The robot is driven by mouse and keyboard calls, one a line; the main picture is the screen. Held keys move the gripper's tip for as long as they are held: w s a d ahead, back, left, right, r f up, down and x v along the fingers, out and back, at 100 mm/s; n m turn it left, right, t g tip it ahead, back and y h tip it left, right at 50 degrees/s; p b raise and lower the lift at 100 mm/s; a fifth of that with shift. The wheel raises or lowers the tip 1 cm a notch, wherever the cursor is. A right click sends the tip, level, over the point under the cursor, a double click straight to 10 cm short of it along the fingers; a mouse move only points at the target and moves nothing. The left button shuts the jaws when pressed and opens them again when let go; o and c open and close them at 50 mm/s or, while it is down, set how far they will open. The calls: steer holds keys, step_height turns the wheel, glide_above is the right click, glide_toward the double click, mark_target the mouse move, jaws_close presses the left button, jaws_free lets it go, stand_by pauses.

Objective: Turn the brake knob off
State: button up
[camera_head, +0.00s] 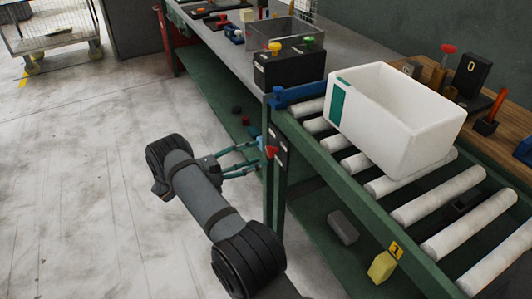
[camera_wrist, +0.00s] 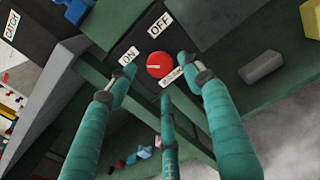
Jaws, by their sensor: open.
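The red round brake knob (camera_wrist: 160,65) sits on a dark panel between an ON label (camera_wrist: 128,56) and an OFF label (camera_wrist: 160,23). A white line on the knob points left, toward the ON side. In the head view the knob (camera_head: 271,152) is on the front leg of the conveyor frame. My gripper (camera_head: 256,157) has its teal fingers spread and pointing at the panel, just left of the knob. In the wrist view the open fingertips (camera_wrist: 158,78) lie around the knob's outline; whether they touch it I cannot tell. Nothing is held.
A white bin (camera_head: 400,145) stands on the conveyor rollers (camera_head: 425,200) above. A black button box (camera_head: 290,68) and a blue bar (camera_head: 298,95) are near the conveyor's left end. A grey block (camera_head: 342,228) and a yellow block (camera_head: 382,266) lie below. Open floor (camera_head: 80,190) is at left.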

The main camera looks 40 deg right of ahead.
mark_target(268, 154)
steer(key=shift+s+x, duration=0.2)
steer(key=shift+x, duration=2)
steer(key=c, duration=1.1)
steer(key=shift+c, duration=0.2)
